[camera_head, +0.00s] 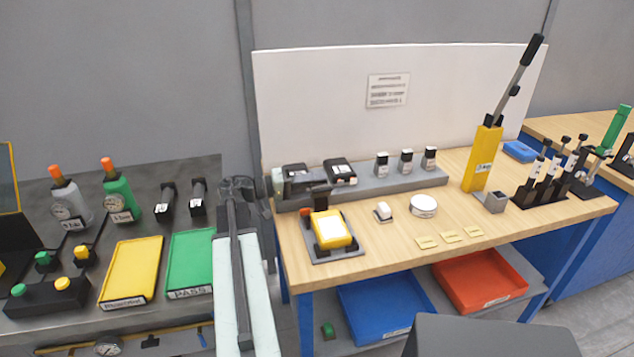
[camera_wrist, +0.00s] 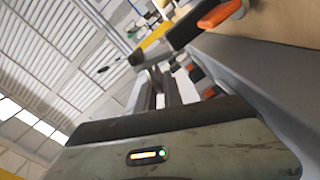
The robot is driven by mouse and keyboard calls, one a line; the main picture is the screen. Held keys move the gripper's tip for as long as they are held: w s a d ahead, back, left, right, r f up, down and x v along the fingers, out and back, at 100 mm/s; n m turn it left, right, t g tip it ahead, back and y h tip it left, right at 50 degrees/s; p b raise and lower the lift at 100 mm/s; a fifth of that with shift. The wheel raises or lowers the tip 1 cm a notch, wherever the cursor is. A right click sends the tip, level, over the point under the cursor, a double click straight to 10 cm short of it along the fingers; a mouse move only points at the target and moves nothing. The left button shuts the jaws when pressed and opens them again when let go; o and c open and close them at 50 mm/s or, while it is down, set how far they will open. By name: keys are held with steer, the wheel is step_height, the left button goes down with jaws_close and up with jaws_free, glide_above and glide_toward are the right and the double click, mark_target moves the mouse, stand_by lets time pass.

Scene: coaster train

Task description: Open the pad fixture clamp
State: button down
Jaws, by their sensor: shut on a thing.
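The pad fixture (camera_head: 346,256) is a grey plate with black holders at the front left of the wooden bench. A yellow pad (camera_head: 331,228) with a pale top sits in it. A red-orange and black clamp part (camera_head: 307,211) shows at its back left. My gripper (camera_head: 308,188) reaches in from the left, just behind and above the fixture. In the wrist view its fingers (camera_wrist: 163,88) are close together near dark and orange parts. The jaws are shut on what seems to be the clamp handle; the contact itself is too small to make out.
A grey rack (camera_head: 400,183) with black-capped bottles stands behind the fixture. A white round piece (camera_head: 423,205) lies to the right, and a yellow lever press (camera_head: 482,160) stands farther right. Yellow (camera_head: 133,270) and green (camera_head: 190,262) trays lie on the left bench.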

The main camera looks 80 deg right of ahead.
steer(key=shift+w+d+f+n, duration=0.1)
steer(key=shift+d+f+n, duration=0.2)
steer(key=shift+n, duration=0.5)
steer(key=shift+a+f, duration=0.1)
steer(key=c, duration=1.5)
jaws_free()
steer(key=shift+v, duration=3.9)
